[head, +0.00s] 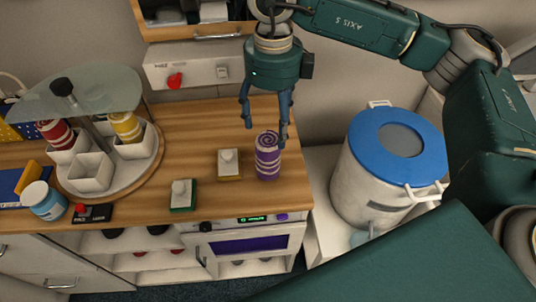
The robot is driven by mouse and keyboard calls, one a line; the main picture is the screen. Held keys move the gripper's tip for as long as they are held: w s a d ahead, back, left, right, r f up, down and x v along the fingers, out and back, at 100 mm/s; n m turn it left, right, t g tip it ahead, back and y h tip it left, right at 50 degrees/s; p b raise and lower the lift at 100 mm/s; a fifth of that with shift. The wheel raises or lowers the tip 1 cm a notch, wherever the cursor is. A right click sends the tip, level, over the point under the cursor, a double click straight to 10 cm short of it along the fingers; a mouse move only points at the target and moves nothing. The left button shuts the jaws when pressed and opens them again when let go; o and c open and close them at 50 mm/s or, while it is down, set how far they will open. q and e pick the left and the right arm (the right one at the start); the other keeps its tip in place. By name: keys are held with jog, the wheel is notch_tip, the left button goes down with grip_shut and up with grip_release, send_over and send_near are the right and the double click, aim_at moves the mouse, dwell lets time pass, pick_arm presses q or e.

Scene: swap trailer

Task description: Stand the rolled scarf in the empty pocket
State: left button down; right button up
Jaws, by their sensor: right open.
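The rolled scarf (267,158), purple with pale stripes and a spiral top, stands upright on the wooden counter near its right end. My right gripper (266,128) is open just above and behind it, fingers pointing down; one finger overlaps the scarf's top right edge in the head view, and I cannot tell if they touch. The empty pocket (91,173) is a white square box at the front of a round carousel (140,171) on the left. Two other pockets hold a red roll (57,134) and a yellow roll (126,127). My left gripper is not in view.
A glass cover (95,90) overhangs the carousel. A jar (44,201) stands front left. A blue-lidded drum (400,135) is right of the counter (200,130).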

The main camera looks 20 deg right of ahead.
aim_at(268, 139)
jog(key=shift+f, duration=0.4)
jog(key=f+p, duration=0.1)
jog(key=f, duration=0.1)
jog(key=a+f+p, duration=0.1)
jog(key=f, duration=0.1)
jog(key=shift+f, duration=0.75)
grip_shut()
jog(key=shift+r, duration=0.1)
